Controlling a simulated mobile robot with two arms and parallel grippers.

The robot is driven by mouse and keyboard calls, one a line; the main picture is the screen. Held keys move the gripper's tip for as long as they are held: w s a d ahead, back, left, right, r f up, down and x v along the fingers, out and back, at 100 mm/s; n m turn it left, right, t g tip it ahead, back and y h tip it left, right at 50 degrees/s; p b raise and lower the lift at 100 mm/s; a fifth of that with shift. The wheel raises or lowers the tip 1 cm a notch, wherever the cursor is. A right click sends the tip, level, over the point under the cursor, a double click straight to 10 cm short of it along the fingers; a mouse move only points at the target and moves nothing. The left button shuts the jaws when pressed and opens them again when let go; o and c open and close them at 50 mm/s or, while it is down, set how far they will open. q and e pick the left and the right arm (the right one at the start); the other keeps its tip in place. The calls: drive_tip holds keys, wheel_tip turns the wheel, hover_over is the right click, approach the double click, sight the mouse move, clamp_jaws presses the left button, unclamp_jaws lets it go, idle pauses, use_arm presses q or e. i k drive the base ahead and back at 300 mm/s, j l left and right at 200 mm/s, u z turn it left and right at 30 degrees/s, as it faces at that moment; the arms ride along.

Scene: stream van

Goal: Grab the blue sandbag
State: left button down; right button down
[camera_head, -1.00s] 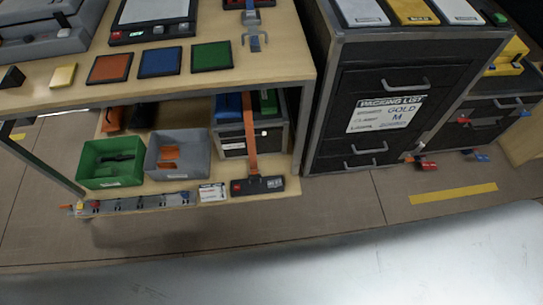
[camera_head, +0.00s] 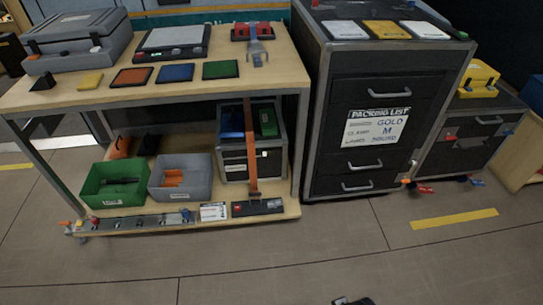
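A blue item (camera_head: 231,122) sits in the grey-framed box on the lower shelf, beside a green item (camera_head: 267,122). It may be the blue sandbag, but its shape is partly hidden by the box and an orange strap. A flat blue square with a dark edge (camera_head: 175,73) lies on the tabletop between an orange square (camera_head: 131,77) and a green square (camera_head: 220,70). No gripper shows clearly. A small dark piece cut off at the bottom edge, right of centre, may be part of my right gripper. No gripper is near the blue items.
The wooden bench (camera_head: 285,75) has a lower shelf with a green bin (camera_head: 115,195) and a grey bin (camera_head: 180,188). An orange strap (camera_head: 250,150) hangs in front of the grey-framed box (camera_head: 284,150). A black drawer cabinet (camera_head: 340,105) stands to the right. The floor in front is clear.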

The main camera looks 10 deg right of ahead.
sight(232, 126)
drive_tip(key=i+j, duration=0.7)
drive_tip(key=i, duration=0.15)
drive_tip(key=i+j+u, duration=0.1)
drive_tip(key=i+j, duration=0.6)
drive_tip(key=i, duration=0.15)
